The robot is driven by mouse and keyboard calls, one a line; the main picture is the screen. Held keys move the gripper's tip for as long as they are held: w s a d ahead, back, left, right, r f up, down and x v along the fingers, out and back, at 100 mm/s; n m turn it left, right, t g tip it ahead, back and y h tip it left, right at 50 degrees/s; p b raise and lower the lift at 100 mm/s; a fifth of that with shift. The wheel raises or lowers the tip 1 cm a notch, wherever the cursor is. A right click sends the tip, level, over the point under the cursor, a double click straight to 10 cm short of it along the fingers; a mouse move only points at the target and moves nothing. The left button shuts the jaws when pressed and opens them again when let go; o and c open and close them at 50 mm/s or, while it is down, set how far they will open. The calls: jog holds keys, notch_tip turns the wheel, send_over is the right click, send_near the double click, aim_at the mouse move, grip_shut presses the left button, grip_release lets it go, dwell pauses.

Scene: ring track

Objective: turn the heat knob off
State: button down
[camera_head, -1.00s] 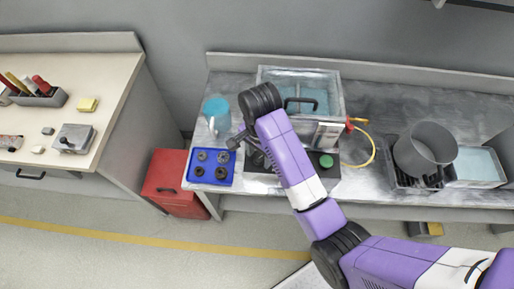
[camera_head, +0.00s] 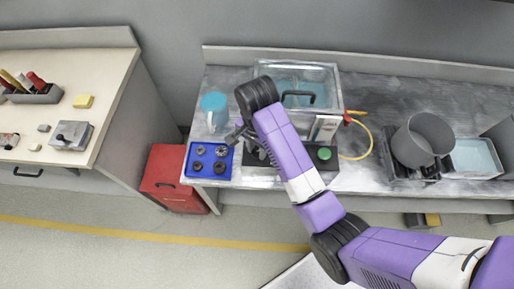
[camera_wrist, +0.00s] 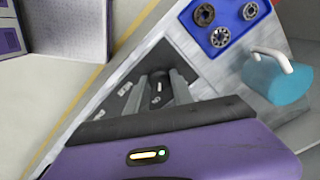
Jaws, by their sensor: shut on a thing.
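The black heat knob (camera_wrist: 157,92) sits on a dark control panel (camera_wrist: 190,60) with pale markings, seen in the wrist view. My gripper (camera_wrist: 158,84) has its two grey fingers on either side of the knob and is shut on it. In the head view my gripper (camera_head: 238,136) is at the left end of the panel (camera_head: 252,158), and my wrist hides the knob there. A green button (camera_head: 324,153) is at the panel's right end. A lidded metal bath (camera_head: 322,80) with blue inside stands behind my arm.
A blue tray (camera_head: 189,163) with several dark rings lies just left of my gripper. A teal mug (camera_head: 214,108) stands behind it. A yellow hose (camera_head: 366,140) and a grey pot (camera_head: 421,142) are to the right. A red cabinet (camera_head: 170,175) stands on the floor.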

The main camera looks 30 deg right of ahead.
jog(key=n, duration=0.6)
jog(key=shift+n, duration=0.3)
jog(key=n, duration=0.6)
jog(key=shift+a, duration=0.1)
jog(key=shift+n, duration=0.4)
jog(key=c, duration=1.1)
grip_release()
